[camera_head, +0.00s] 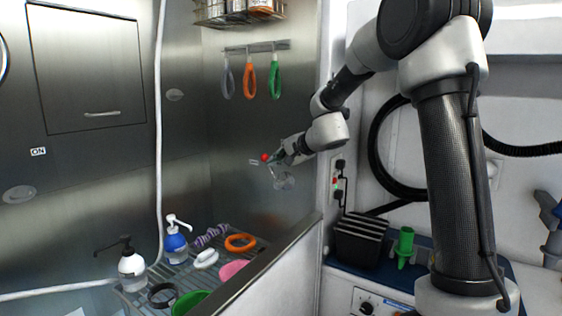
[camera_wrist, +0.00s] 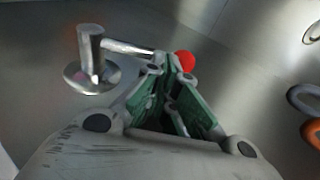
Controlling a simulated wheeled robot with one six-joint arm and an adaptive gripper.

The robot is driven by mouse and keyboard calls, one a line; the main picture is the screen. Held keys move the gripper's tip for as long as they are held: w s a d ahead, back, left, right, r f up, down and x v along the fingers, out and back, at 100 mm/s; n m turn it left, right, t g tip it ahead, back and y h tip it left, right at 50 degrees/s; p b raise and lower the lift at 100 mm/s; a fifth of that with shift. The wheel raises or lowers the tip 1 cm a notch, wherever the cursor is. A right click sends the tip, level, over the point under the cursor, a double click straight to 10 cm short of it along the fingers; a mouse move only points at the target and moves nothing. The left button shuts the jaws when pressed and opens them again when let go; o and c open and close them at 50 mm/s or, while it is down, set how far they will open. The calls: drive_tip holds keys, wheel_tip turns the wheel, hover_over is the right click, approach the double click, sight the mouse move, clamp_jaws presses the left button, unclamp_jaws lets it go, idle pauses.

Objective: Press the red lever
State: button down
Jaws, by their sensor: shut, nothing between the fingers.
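The red lever's ball end (camera_head: 265,157) shows on the steel wall, right at the tip of my gripper (camera_head: 281,156). In the wrist view the red ball (camera_wrist: 185,61) sits just beyond the fingertips. A metal rod (camera_wrist: 127,47) runs from a round wall fitting (camera_wrist: 91,68) towards the ball and passes partly behind the fingers. My gripper (camera_wrist: 168,68) is shut with nothing held between its green-padded fingers. It is very close to the lever; I cannot tell whether it touches.
Loops in grey, orange (camera_head: 250,80) and green hang from a rail above. The tub grate below holds a blue bottle (camera_head: 175,242), a white bottle (camera_head: 131,264), an orange ring (camera_head: 240,242) and other items. The tub's metal rim (camera_head: 275,262) runs below my arm.

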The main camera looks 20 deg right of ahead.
drive_tip(key=shift+s+a+x, duration=0.1)
drive_tip(key=shift+a+x, duration=0.05)
drive_tip(key=shift+x, duration=0.7)
drive_tip(key=shift+s+a+x, duration=0.1)
drive_tip(key=shift+a+x, duration=0.1)
drive_tip(key=shift+x, duration=0.65)
drive_tip(key=shift+s+a+x, duration=0.1)
drive_tip(key=shift+a+x, duration=0.05)
drive_tip(key=shift+x, duration=0.7)
drive_tip(key=s+r, duration=0.5)
drive_tip(key=r, duration=0.8)
drive_tip(key=shift+d, duration=0.5)
drive_tip(key=shift+s, duration=0.1)
